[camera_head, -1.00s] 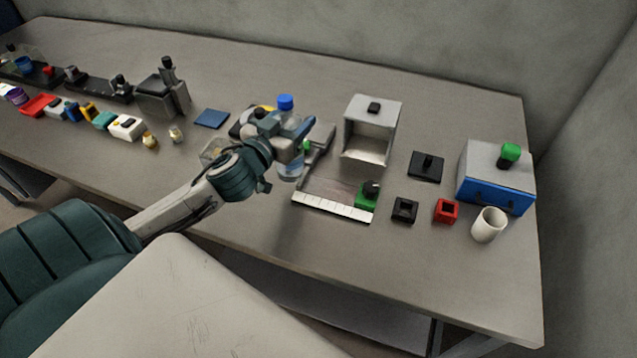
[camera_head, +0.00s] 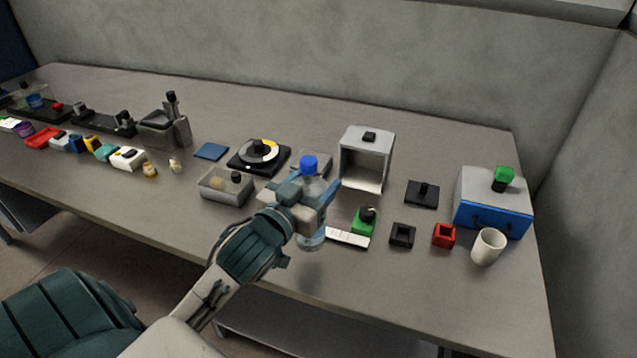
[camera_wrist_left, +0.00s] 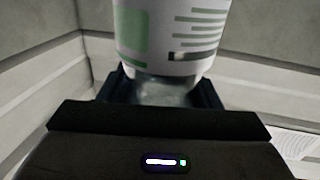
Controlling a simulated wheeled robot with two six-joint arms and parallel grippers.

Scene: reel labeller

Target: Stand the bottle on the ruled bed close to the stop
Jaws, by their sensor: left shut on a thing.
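The clear bottle (camera_head: 311,236) has a blue cap and stands upright in my left gripper (camera_head: 314,196). The gripper is shut around its body. In the left wrist view its white label with green print (camera_wrist_left: 170,35) fills the top middle. The ruled bed (camera_head: 348,237) is a white marked strip, its left part hidden behind the bottle and gripper. A green block with a black knob (camera_head: 363,221), which looks like the stop, sits at its right end. The bottle is left of this block; whether its base touches anything is unclear. My right gripper is not in view.
A grey open-front box (camera_head: 366,143) stands behind the bed. A black square holder (camera_head: 402,235), a red one (camera_head: 444,235) and a white cup (camera_head: 488,246) are to the right. A grey tray (camera_head: 225,188) and a black turntable (camera_head: 240,165) are to the left.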

